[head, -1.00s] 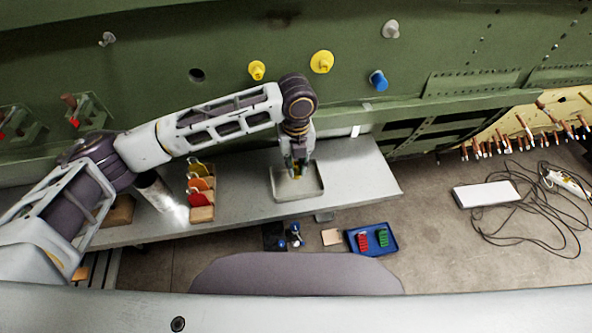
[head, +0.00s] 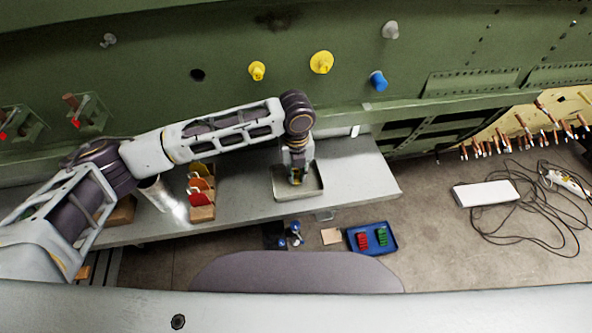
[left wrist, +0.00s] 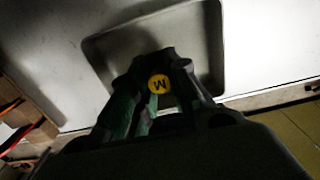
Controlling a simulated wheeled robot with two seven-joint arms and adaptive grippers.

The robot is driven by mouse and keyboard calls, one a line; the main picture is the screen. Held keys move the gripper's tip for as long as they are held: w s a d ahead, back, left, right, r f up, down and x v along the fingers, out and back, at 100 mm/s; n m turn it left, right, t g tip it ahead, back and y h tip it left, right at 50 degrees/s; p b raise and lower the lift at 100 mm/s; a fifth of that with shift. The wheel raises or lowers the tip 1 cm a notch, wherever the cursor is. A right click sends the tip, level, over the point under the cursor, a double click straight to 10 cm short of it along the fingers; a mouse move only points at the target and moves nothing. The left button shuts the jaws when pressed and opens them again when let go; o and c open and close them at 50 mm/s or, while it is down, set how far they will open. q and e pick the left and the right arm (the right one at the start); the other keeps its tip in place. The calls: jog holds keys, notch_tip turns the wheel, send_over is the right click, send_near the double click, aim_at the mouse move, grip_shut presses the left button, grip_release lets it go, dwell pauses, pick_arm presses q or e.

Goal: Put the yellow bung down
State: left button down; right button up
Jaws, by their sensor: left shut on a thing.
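My left gripper (head: 295,178) points down inside the shallow metal tray (head: 313,193) on the bench. In the left wrist view my left gripper (left wrist: 158,92) is shut on the yellow bung (left wrist: 159,84), whose round yellow face with a dark letter M shows between the fingers. The tray (left wrist: 100,45) shows behind it. I cannot tell whether the bung touches the tray floor. My right gripper is not in view.
The bench (head: 355,185) is clear right of the tray. A wooden block with coloured tags (head: 201,193) stands to the left. Yellow plugs (head: 322,62) and a blue plug (head: 378,81) sit in the green panel. A blue tray (head: 387,248) lies lower right.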

aim_at(296, 171)
pick_arm(q)
jog(key=shift+f, duration=0.1)
jog(key=c, duration=1.4)
grip_release()
jog(key=shift+o, duration=0.2)
notch_tip(296, 171, up, 12)
jog(key=b, duration=0.1)
jog(key=shift+b, duration=0.35)
